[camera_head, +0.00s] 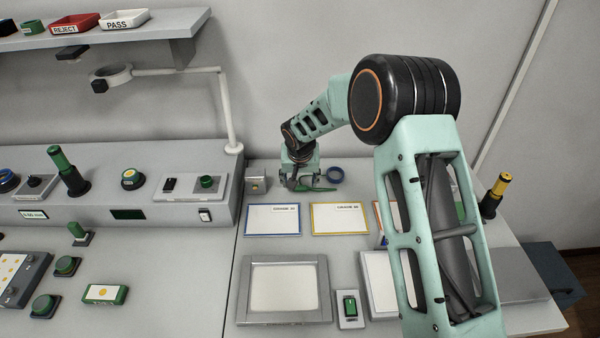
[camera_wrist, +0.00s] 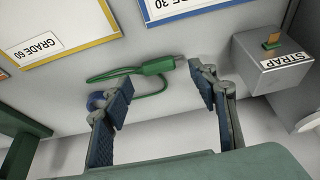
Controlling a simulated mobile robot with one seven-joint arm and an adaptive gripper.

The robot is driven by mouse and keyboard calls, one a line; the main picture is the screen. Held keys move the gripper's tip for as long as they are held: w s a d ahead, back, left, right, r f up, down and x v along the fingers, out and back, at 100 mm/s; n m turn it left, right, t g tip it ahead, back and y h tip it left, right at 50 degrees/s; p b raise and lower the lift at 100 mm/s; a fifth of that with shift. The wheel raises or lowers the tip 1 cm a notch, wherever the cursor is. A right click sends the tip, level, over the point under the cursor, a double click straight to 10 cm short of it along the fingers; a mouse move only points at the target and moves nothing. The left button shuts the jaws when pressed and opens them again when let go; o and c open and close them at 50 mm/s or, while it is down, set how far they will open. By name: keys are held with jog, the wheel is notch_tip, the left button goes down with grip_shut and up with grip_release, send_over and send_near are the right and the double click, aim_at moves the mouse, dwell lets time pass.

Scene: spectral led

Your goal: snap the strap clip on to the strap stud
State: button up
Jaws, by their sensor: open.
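The strap clip (camera_wrist: 158,66) is green with a grey metal tip and lies on the bench. Its green cord (camera_wrist: 133,95) loops back to the left, toward the blue band (camera_wrist: 97,101), partly hidden by the left finger. In the head view, the band (camera_head: 335,174) lies right of my gripper (camera_head: 299,184). In the wrist view, my gripper (camera_wrist: 163,86) is open, with the clip showing between and beyond its fingertips. It is not shut on anything. The strap stud (camera_wrist: 272,41) is a small brass-and-green piece on the grey STRAP box (camera_wrist: 272,65), right of the fingers.
The STRAP box (camera_head: 256,184) stands left of my gripper in the head view. Blue-framed (camera_head: 273,220) and yellow-framed (camera_head: 340,218) cards lie in front. A lamp post (camera_head: 228,110) rises at the left, beside a console (camera_head: 120,205). The wall is close behind.

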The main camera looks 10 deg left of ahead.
jog(key=shift+x, duration=1.5)
jog(key=shift+c, duration=0.7)
jog(key=c, duration=0.9)
jog(key=shift+o, duration=0.2)
jog(key=shift+r+p, duration=0.55)
jog(key=shift+r, duration=1.3)
